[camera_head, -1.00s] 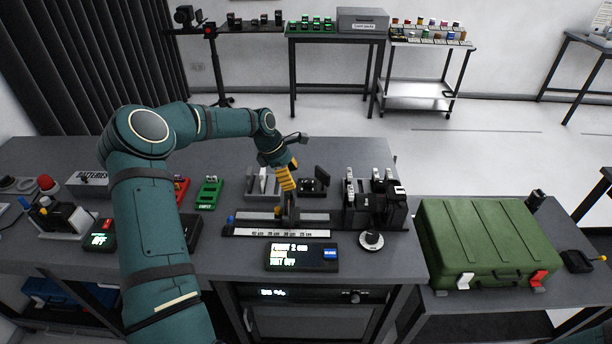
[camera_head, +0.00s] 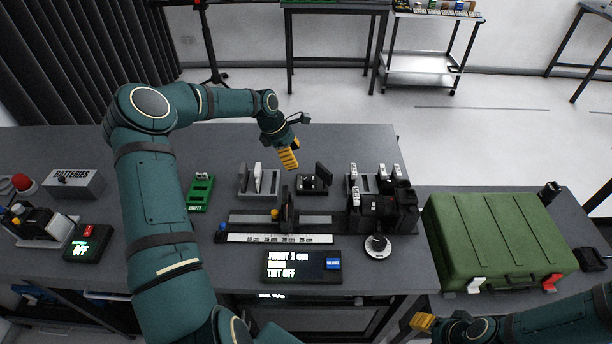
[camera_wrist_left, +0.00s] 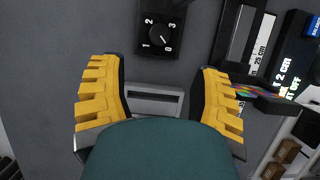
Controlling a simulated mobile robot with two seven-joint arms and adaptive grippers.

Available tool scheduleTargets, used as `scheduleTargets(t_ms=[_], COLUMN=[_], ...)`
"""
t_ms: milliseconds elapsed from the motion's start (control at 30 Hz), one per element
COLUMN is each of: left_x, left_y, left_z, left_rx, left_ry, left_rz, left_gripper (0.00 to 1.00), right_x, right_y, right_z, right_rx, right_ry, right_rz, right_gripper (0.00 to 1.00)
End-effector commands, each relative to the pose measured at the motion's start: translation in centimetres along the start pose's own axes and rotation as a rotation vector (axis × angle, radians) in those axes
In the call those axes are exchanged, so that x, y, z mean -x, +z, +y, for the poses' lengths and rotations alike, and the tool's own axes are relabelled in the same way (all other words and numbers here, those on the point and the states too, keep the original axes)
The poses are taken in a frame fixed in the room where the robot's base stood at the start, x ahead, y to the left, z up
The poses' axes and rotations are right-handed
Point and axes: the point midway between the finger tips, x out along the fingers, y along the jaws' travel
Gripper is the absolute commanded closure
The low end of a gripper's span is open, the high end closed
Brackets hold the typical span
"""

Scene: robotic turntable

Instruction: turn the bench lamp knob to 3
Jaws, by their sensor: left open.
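The bench lamp knob (camera_wrist_left: 160,36) is a round black dial on a dark plate marked 0, 1, 2 and 3, at the top of the left wrist view. Its white pointer line appears to aim at the 0. In the head view, the small black unit (camera_head: 313,184) right of my left gripper appears to carry it. My left gripper (camera_head: 288,158) is open and empty above the bench, apart from the knob; its yellow fingers also show in the left wrist view (camera_wrist_left: 158,66). My right gripper (camera_head: 422,322) is at the lower right; its opening is unclear.
A grey holder (camera_head: 244,191) stands left of the knob unit. A ruled rail (camera_head: 285,239) and a display box (camera_head: 302,267) lie in front. A black device (camera_head: 385,211) stands to the right, beyond it a green case (camera_head: 500,240). The back of the bench is clear.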

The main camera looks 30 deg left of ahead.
Motion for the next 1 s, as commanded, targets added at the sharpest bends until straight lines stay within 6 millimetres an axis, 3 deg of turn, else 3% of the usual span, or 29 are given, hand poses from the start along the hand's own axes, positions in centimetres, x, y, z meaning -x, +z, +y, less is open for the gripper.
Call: scheduleTargets(t_ms=[300,500,700,1000], left_x=[-6.5,-9.2,-10.3,-10.4], left_y=[0.0,0.0,0.0,0.0], left_z=[-0.1,0.0,0.0,0.0], left_rx=[0.002,0.002,0.001,0.001], left_ry=[-0.003,-0.001,0.001,0.001], left_rz=[-0.003,-0.002,0.0,0.0], left_gripper=[0.37,0.37,0.37,0.38], right_x=[0.0,0.0,0.0,0.0], right_y=[0.0,0.0,0.0,0.0], right_z=[0.0,0.0,0.0,0.0], right_rx=[0.0,0.0,0.001,0.0], right_ry=[0.0,0.0,0.0,0.0], right_rz=[0.0,0.0,0.0,0.0], right_gripper=[0.53,0.53,0.53,0.53])
